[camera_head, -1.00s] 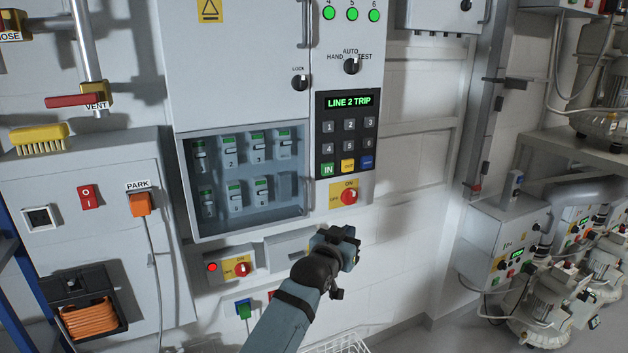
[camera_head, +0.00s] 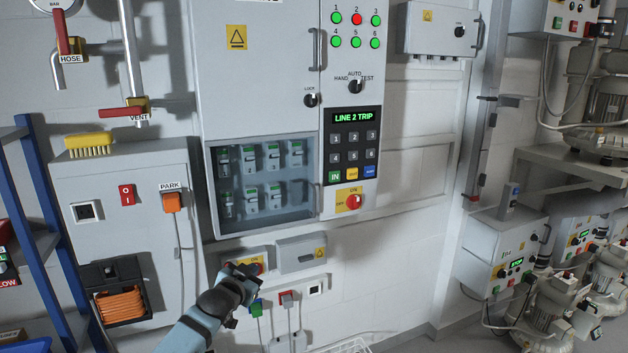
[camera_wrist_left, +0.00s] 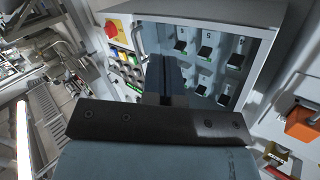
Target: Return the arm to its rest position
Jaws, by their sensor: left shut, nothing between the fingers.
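My left arm comes in from the bottom of the head view. Its gripper (camera_head: 248,271) is shut and empty, in front of the small switch box under the breaker window, and hides most of that box. In the left wrist view the closed fingers (camera_wrist_left: 167,78) point toward the breaker window (camera_wrist_left: 205,60). I cannot tell from the pictures how far the fingers are from the cabinet. My right gripper is not in view.
The grey cabinet (camera_head: 260,90) has a breaker window, a keypad (camera_head: 354,150) reading LINE 2 TRIP and a red rotary switch (camera_head: 353,202). Lamp 2 (camera_head: 356,19) is red. Plugs (camera_head: 257,308) hang below. A blue rack (camera_head: 45,190) stands left; pumps (camera_head: 555,305) stand right.

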